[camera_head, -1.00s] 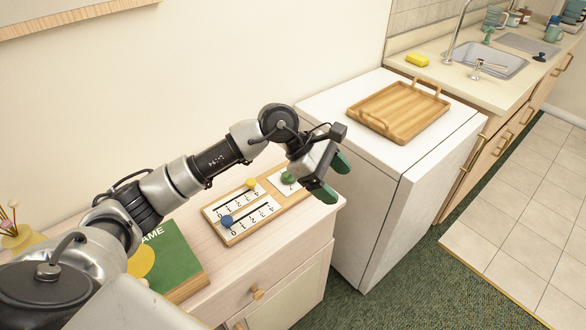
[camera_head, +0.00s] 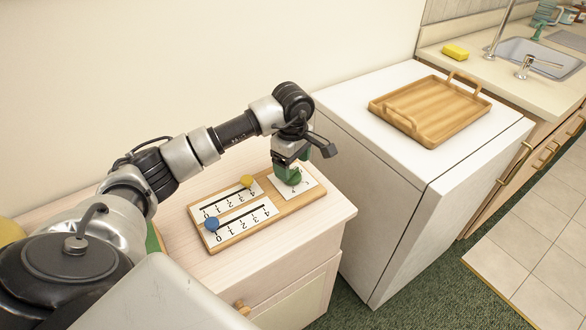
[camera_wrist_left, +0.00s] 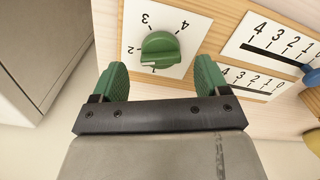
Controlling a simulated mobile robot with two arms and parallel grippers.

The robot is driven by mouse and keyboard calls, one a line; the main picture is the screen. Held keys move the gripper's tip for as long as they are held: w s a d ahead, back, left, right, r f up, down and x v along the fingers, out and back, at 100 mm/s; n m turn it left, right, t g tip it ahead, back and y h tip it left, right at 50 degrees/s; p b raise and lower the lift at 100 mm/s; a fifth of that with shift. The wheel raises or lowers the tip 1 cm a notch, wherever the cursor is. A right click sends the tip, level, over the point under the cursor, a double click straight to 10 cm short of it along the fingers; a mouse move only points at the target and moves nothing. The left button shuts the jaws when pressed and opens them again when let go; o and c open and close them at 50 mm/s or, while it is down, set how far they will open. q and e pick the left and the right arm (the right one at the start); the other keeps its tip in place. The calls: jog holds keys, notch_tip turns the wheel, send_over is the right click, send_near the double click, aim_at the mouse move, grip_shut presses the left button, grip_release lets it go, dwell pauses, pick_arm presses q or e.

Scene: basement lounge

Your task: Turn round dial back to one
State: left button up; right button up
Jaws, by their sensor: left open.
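The green round dial (camera_wrist_left: 160,49) sits on a white numbered plate (camera_wrist_left: 192,22) at one end of a wooden board (camera_head: 225,245). In the head view, my left gripper (camera_head: 288,168) points down over the dial (camera_head: 294,177) and partly covers it. In the left wrist view, the open green fingers (camera_wrist_left: 162,72) lie to either side of the dial, with gaps between. A pale mark shows along the dial's lower edge; the number it points to is unclear. My right gripper is out of view.
The board also has two slider scales, with a yellow knob (camera_head: 247,181) and a blue knob (camera_head: 211,223). It lies on a light wooden cabinet (camera_head: 325,215). A white appliance (camera_head: 345,95) with a wooden tray (camera_head: 425,100) stands to the right. The wall is behind.

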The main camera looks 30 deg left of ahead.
aim_at(292, 175)
pick_arm(q)
notch_tip(292, 175, down, 2)
jog(key=shift+s, duration=0.1)
jog(key=shift+f, duration=0.35)
jog(key=shift+c, duration=1.5)
jog(key=c, duration=0.6)
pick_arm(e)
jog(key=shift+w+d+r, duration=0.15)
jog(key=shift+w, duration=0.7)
